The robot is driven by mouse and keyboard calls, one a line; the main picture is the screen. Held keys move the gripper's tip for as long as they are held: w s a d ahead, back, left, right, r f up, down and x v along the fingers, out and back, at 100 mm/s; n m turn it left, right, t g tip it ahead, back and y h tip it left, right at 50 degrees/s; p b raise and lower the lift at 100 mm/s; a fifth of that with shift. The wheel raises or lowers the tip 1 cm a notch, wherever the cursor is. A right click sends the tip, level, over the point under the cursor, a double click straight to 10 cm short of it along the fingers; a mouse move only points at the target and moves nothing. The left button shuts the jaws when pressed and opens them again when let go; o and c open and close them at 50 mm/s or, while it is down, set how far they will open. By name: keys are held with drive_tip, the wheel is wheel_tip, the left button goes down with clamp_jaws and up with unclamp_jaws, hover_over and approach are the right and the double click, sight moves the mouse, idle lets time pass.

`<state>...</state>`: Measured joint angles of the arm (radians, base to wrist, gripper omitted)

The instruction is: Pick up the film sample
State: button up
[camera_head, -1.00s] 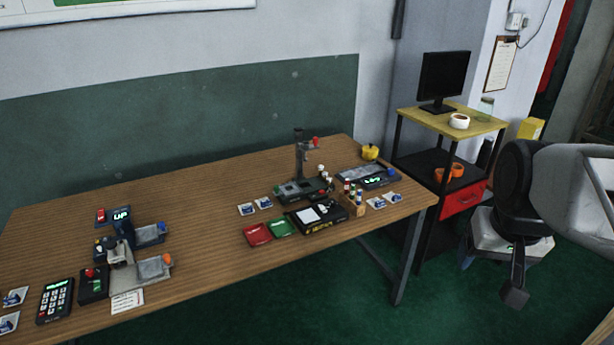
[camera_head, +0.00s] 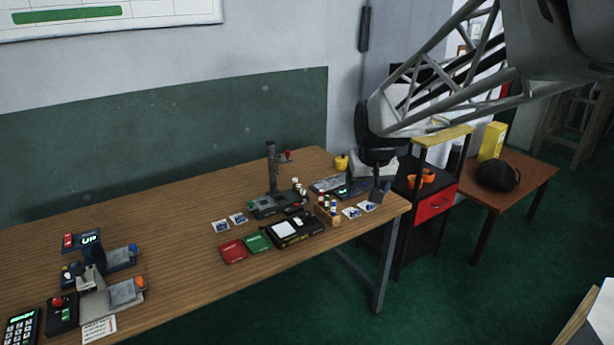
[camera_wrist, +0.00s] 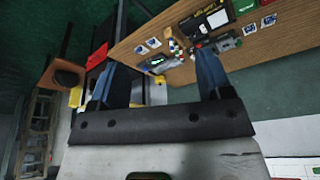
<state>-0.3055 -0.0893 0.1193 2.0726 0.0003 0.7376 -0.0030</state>
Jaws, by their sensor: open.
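Small white-and-blue packets, which look like film samples, lie flat on the wooden table; I cannot tell which one the task means. One pair, a left packet (camera_head: 220,226) and a right packet (camera_head: 238,218), lies left of the small press stand. Another pair, a left packet (camera_head: 351,212) and a right packet (camera_head: 368,207), lies near the table's right end. The wrist view shows one pair's packet (camera_wrist: 153,42) and the other's (camera_wrist: 268,20). My gripper (camera_head: 376,192) is over the right end, close to the right pair. In the wrist view my gripper (camera_wrist: 165,75) is open and empty.
A press stand (camera_head: 272,180), a vial rack (camera_head: 328,212), a black device (camera_head: 296,230), a red pouch (camera_head: 233,250) and a green pouch (camera_head: 257,241) crowd the table's right half. A shelf with a red drawer (camera_head: 436,203) stands beyond it. The table's middle is clear.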

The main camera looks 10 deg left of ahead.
drive_tip(key=w+a+f+n, duration=0.1)
drive_tip(key=w+a+f, duration=0.4)
drive_tip(key=w+a, duration=0.55)
drive_tip(key=n+y, duration=0.2)
drive_tip(key=n, duration=0.2)
approach(222, 225)
drive_tip(key=f, duration=0.1)
drive_tip(key=shift+w+a+f, duration=0.15)
drive_tip(key=shift+a+f, duration=0.1)
drive_tip(key=shift+f, duration=0.1)
drive_tip(key=shift+x, duration=1.25)
drive_tip(key=shift+f, duration=0.15)
drive_tip(key=shift+x, duration=2.5)
